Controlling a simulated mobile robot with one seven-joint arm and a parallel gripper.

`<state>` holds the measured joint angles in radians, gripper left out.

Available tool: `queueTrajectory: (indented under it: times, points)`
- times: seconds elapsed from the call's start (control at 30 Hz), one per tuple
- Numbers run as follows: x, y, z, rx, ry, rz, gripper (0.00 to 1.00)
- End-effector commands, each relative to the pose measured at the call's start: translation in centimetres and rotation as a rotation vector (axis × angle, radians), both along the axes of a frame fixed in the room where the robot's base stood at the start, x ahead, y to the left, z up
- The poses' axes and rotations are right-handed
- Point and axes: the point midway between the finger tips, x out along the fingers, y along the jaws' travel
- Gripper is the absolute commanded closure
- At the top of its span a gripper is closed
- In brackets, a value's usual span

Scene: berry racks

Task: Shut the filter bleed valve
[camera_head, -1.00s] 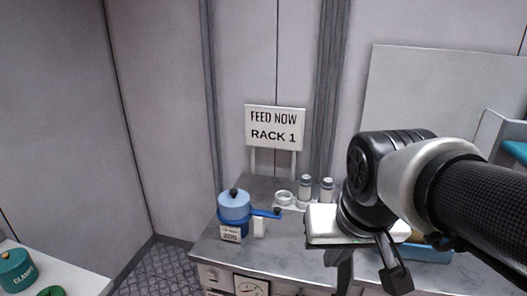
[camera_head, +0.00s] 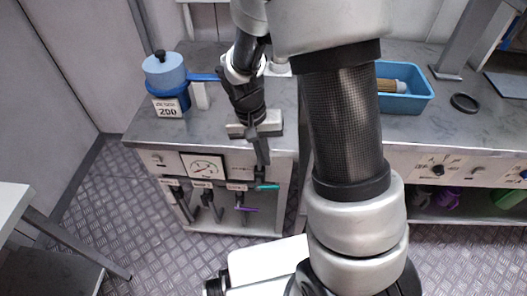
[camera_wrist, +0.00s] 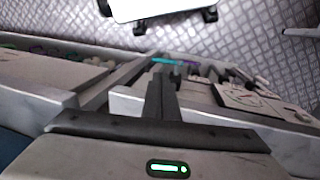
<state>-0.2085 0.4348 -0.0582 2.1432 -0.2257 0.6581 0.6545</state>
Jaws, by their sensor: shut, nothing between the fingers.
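Under the front panel of the steel bench hang several small valves with white tags. One has a teal lever (camera_head: 266,187) and one a purple lever (camera_head: 246,209); others have dark handles (camera_head: 206,205). The tags are too small to read, so I cannot tell which valve is the filter bleed. My gripper (camera_head: 263,160) points down in front of the bench edge, above the teal lever and apart from it. Its fingers are shut and empty. In the wrist view the closed fingers (camera_wrist: 161,82) stand just below the teal lever (camera_wrist: 165,61) in the picture.
A pressure gauge (camera_head: 204,168) sits on the front panel left of my gripper. A blue pot (camera_head: 166,75) with a sideways handle stands on the bench. A blue tray (camera_head: 405,90) and a black ring (camera_head: 464,103) are at right.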

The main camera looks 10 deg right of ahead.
Motion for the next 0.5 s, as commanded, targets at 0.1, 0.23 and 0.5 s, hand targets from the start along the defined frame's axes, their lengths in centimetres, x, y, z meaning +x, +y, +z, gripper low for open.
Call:
queueTrajectory:
  times: [0.1,0.23,0.5]
  points:
    - [-0.3,-0.5,-3.0,-0.001,0.006,-0.002,1.00]
    - [-0.5,-1.0,-5.8,0.000,0.005,-0.001,1.00]
    - [-0.7,-1.8,-10.1,0.000,0.003,-0.001,1.00]
